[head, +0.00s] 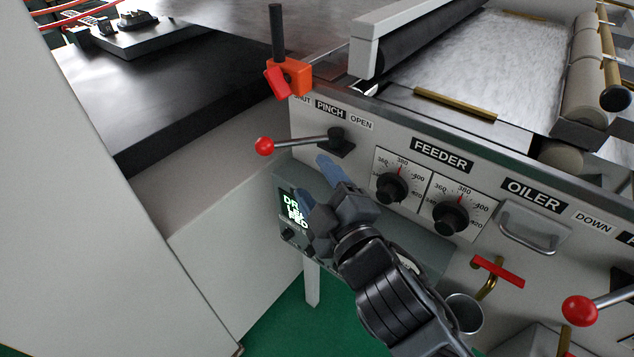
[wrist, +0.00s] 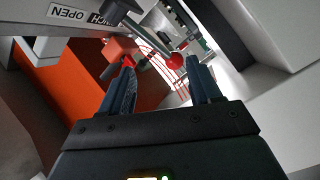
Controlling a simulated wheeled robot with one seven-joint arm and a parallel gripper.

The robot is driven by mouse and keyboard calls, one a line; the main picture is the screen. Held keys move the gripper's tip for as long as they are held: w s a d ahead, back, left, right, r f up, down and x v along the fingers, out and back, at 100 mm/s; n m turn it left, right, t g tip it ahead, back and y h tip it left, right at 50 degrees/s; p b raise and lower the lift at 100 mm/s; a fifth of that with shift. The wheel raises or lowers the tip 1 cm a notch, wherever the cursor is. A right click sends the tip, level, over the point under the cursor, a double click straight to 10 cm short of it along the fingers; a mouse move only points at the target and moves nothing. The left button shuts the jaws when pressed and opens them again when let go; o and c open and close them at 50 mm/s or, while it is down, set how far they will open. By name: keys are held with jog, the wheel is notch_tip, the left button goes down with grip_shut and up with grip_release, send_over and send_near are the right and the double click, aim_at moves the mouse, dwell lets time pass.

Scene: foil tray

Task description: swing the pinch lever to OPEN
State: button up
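The pinch lever is a metal rod with a red ball knob (head: 264,146) and a dark pivot (head: 341,143) on the grey machine front. It points left, on the side of the SHUT label, away from the OPEN label (head: 361,124). My gripper (head: 314,181) is open and empty, with blue-grey fingers, below the lever rod in the head view. In the wrist view the red ball (wrist: 176,61) shows between the fingertips (wrist: 162,62), nearer the right finger and seemingly beyond it. I cannot tell whether anything touches.
An orange block (head: 291,76) with a red part and black post stands above the lever. Feeder dials (head: 391,188) lie right of my gripper, and a lit display (head: 296,208) sits behind it. A second red-ball lever (head: 580,310) is at lower right. Space left of the knob looks open.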

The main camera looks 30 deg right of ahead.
jog(key=s+a+b, duration=0.1)
jog(key=s+b, duration=0.1)
jog(key=s, duration=0.5)
jog(key=shift+s, duration=0.35)
dwell(0.5)
